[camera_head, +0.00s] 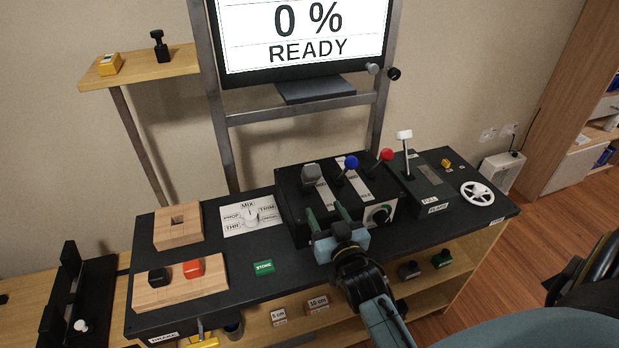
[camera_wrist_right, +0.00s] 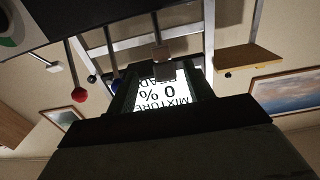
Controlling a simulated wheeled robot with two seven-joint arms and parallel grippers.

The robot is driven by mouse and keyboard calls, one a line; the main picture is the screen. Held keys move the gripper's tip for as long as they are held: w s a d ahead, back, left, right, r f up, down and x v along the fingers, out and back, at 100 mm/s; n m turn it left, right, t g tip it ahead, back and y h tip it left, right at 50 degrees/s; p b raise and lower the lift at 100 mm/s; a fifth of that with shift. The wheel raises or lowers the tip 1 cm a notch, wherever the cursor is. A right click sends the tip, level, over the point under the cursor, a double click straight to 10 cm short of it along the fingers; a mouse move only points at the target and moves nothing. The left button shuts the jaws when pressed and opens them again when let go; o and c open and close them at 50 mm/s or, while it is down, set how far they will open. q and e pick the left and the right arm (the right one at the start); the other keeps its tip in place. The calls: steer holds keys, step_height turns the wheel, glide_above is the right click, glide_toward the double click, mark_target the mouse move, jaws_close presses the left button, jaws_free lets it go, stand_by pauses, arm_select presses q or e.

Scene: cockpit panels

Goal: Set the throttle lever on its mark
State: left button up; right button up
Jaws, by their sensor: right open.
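The throttle lever appears to be the one with the grey block knob (camera_head: 311,175), leftmost of three on the black lever box (camera_head: 296,220). Blue (camera_head: 351,162) and red (camera_head: 387,154) knobs stand to its right. My right gripper (camera_head: 327,213) is open and empty in front of the box, its fingers pointing toward the levers. In the right wrist view, which is upside down, the grey knob (camera_wrist_right: 163,62) appears between the fingers (camera_wrist_right: 160,98), with a gap to them. The lever's mark is not readable. My left gripper is out of view.
The monitor (camera_head: 305,35) reads 0 % READY. A white-handled lever (camera_head: 404,136) and white wheel (camera_head: 477,193) stand right of the box. The front panel middle is mostly clear.

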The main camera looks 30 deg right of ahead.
mark_target(309, 183)
steer(key=x, duration=1.1)
steer(key=shift+w+b, duration=0.3)
steer(key=shift+b, duration=0.05)
jaws_close()
